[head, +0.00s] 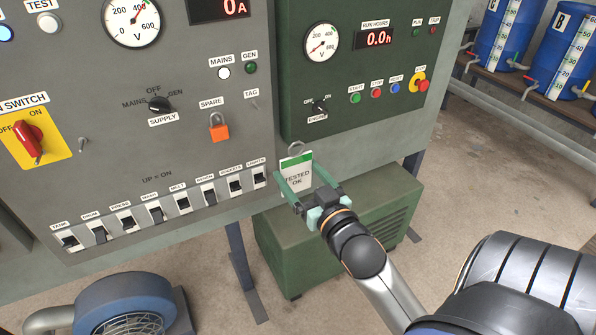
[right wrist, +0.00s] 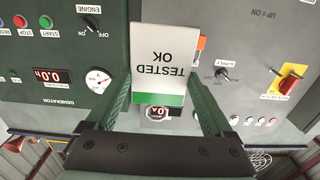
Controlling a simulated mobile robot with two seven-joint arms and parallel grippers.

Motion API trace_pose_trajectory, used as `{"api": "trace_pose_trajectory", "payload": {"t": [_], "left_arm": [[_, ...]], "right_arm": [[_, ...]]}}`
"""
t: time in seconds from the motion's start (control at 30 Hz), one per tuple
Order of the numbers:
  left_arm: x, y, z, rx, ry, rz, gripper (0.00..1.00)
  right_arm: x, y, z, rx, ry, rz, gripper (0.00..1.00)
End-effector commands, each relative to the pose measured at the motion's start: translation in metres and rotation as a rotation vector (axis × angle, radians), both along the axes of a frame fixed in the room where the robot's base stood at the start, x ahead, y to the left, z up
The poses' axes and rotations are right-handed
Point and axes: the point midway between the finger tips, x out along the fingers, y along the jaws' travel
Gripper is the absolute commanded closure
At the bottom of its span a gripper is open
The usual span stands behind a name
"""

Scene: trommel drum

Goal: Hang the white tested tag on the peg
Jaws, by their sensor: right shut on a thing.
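The white tag (head: 298,178) has a green band and reads TESTED OK, with a grey loop at its top. My right gripper (head: 294,167) is shut on it, a finger at each side edge, and holds it in front of the lower panel area. In the right wrist view the tag (right wrist: 165,55) appears upside down between the fingers (right wrist: 161,88). The small peg (head: 255,105) sticks out of the grey panel under the TAG label, up and left of the held tag and apart from it. The peg cannot be made out in the wrist view. My left gripper is not in view.
An orange padlock (head: 219,132) hangs under SPARE, left of the peg. A row of breaker switches (head: 209,193) runs below. The green generator panel (head: 360,75) stands at the right, with a green cabinet (head: 345,230) beneath. A blue blower (head: 130,300) is at lower left.

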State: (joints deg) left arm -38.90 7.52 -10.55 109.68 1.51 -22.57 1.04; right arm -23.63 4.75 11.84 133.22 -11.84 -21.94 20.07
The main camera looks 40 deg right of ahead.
Motion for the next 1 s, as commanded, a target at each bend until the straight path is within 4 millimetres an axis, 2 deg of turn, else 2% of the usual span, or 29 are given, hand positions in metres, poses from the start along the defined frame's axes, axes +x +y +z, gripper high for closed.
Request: {"api": "trace_pose_trajectory", "payload": {"t": [0.37,1.0], "left_arm": [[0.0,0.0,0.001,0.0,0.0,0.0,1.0],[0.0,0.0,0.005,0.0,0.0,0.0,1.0]], "right_arm": [[-0.007,0.002,0.001,-0.001,-0.001,0.0,0.67],[-0.044,0.01,0.0,0.0,0.001,-0.001,0.67]]}}
